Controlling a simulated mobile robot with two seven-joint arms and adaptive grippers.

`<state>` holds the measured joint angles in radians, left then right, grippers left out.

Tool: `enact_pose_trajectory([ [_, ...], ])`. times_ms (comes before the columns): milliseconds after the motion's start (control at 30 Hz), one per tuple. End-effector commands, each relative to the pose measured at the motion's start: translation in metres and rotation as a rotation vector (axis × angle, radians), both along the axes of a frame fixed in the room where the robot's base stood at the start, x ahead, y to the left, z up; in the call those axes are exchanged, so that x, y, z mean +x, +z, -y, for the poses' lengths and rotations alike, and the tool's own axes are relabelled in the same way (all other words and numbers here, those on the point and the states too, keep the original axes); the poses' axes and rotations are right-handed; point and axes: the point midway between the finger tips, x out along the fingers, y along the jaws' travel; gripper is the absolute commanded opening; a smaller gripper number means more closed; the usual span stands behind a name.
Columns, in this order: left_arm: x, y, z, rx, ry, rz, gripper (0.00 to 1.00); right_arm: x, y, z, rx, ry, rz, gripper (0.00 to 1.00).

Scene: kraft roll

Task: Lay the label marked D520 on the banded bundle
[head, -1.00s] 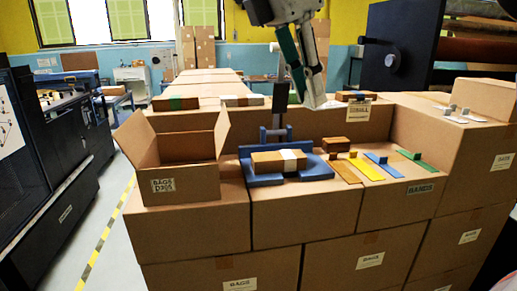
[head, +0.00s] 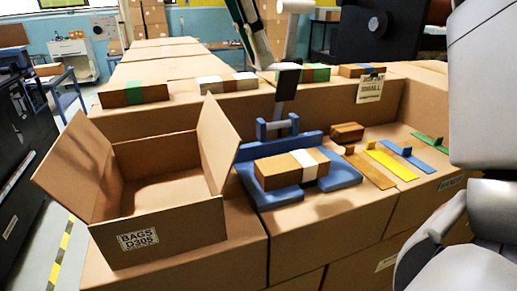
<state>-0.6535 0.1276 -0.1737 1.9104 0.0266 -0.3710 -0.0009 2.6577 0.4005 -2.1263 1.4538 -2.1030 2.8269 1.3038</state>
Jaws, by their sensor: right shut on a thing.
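The banded bundle (head: 290,170) is a brown block with a white band around it. It lies in a blue cradle (head: 345,174) on the boxes, and no label shows on its top. My right gripper (head: 258,45) shows only in part as a slim dark and pale shape at the top centre. It is shut and stands above and beyond the bundle, apart from it. What it holds cannot be made out, and no D520 marking is readable. My left gripper is out of view.
An open carton (head: 160,200) stands left of the cradle. A small brown block (head: 347,132) and several coloured strips, including a yellow one (head: 390,165), lie to the right. Other bundles (head: 133,95) line the ledge behind. My right arm covers the right edge.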

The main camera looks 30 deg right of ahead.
Motion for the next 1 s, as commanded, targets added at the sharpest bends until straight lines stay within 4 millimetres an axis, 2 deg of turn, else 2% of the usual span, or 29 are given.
enact_pose_trajectory([
  [33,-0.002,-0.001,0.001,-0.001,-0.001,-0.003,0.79,0.0,-0.014,0.001,0.004,0.004,-0.008,0.1],
  [267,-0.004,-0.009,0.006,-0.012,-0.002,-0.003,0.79,0.0,-0.072,0.001,0.004,0.002,-0.005,0.1],
  [500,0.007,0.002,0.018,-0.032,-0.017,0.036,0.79,-0.001,-0.123,0.001,0.003,0.001,-0.004,0.1],
  [700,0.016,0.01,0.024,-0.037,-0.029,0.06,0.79,0.0,-0.14,0.001,0.002,0.001,-0.001,0.1],
  [1000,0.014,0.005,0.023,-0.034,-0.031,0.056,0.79,0.0,-0.174,0.0,0.002,0.001,-0.002,0.1],
])
